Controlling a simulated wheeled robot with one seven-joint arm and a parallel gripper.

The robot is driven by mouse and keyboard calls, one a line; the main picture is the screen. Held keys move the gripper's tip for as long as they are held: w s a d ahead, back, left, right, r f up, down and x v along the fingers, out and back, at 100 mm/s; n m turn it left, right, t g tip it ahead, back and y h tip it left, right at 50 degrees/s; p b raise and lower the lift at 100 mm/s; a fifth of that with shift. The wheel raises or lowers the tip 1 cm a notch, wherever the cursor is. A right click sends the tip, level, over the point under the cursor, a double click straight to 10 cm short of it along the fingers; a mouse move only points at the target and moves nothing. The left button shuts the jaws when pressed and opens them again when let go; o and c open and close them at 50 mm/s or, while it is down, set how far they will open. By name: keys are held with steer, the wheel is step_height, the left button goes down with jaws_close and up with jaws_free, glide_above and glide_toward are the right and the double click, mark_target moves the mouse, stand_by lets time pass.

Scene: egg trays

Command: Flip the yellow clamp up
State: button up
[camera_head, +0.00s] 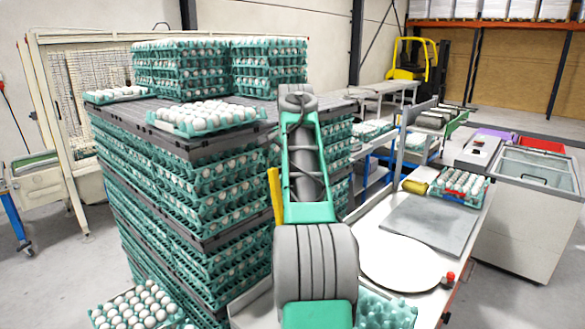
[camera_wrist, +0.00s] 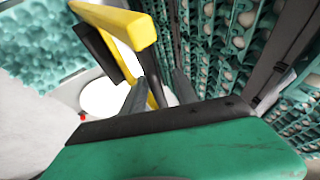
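The yellow clamp (camera_wrist: 130,25) is a thick bar with a bent top and a thinner strip running down from it, in the upper left of the wrist view. In the head view a yellow upright piece (camera_head: 275,192) shows just left of my arm, its lower part hidden. My gripper (camera_wrist: 160,90) shows in the wrist view as two dark fingers beyond my green hand. My arm hides the gripper in the head view.
A tall stack of egg trays (camera_head: 185,190) with dark dividers stands left of and behind my arm. A bench to the right bears a white disc (camera_head: 400,265), a grey plate (camera_head: 430,222) and a tray of eggs (camera_head: 458,190). A red button (camera_head: 448,278) sits at its edge.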

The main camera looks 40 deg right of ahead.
steer(key=v, duration=0.8)
steer(key=shift+s+f, duration=0.1)
steer(key=shift+s, duration=0.05)
